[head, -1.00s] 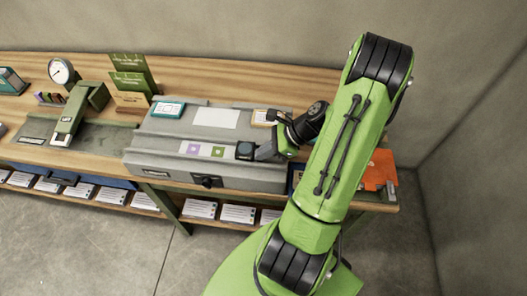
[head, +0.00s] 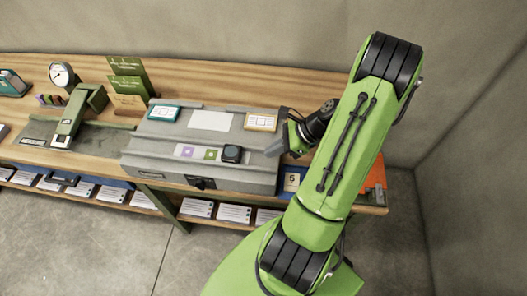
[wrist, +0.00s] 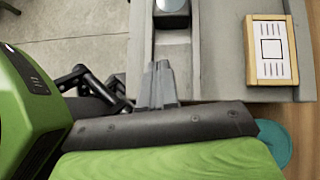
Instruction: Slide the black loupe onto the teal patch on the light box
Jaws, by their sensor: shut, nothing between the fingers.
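The black loupe (head: 231,153) stands on the front strip of the grey light box (head: 150,132), just right of a green patch (head: 210,154) and a purple patch (head: 187,152). No teal patch shows on the strip; whether it lies beneath the loupe I cannot tell. My gripper (head: 276,148) is shut and empty at the right end of the light box, right of the loupe with a clear gap. In the wrist view the closed fingers (wrist: 160,84) point towards the loupe (wrist: 172,8), which is cut off by the top edge.
A teal-framed card (head: 163,114), a white panel (head: 210,120) and an orange-framed card (head: 262,122) lie on the box behind the strip. A green stapler-like device (head: 80,115) stands left. A dark blue card (head: 292,180) lies right of the box.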

